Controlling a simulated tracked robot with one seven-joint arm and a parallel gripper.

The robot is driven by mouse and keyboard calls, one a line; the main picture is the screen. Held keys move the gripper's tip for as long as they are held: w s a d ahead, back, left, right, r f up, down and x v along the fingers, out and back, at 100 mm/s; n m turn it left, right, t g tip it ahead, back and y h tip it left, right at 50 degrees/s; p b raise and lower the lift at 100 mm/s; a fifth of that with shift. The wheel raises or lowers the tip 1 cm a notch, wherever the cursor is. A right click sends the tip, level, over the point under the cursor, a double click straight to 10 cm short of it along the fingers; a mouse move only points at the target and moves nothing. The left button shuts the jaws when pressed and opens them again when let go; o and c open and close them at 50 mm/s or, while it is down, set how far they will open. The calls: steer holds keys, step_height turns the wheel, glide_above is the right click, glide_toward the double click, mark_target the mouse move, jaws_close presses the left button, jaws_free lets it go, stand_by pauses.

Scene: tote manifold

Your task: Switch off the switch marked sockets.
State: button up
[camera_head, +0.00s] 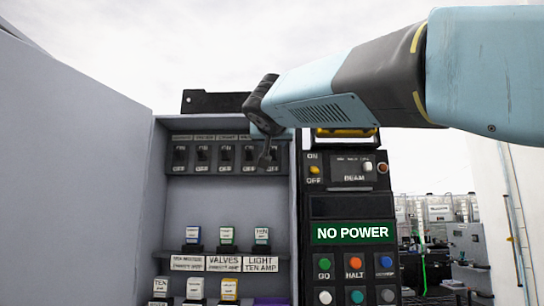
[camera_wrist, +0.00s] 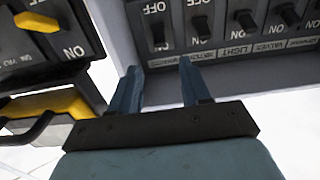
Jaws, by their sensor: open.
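A row of several black toggle switches sits at the top of the grey cabinet, each marked ON above and OFF below in the head view. The wrist view shows them upside down, with LIGHT and VALVES readable on the label strip (camera_wrist: 236,50). I cannot read a sockets label in either view. My gripper (camera_head: 266,152) is in front of the right end of the row. In the wrist view my gripper (camera_wrist: 159,66) is open and empty, its fingertips just below the end switch (camera_wrist: 158,28). The levers seem to lean toward ON; contact cannot be told.
Right of the row is a black panel with a yellow-handled part (camera_wrist: 45,105), a BEAM control and a green NO POWER sign (camera_head: 350,232). Coloured buttons are below it. Labelled blocks stand on the shelf (camera_head: 215,255) under the switches. The cabinet's wall (camera_head: 75,165) extends left.

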mark_target(273, 150)
steer(key=w, duration=0.9)
steer(key=shift+w+d, duration=0.2)
steer(key=shift+w, duration=0.2)
jaws_close()
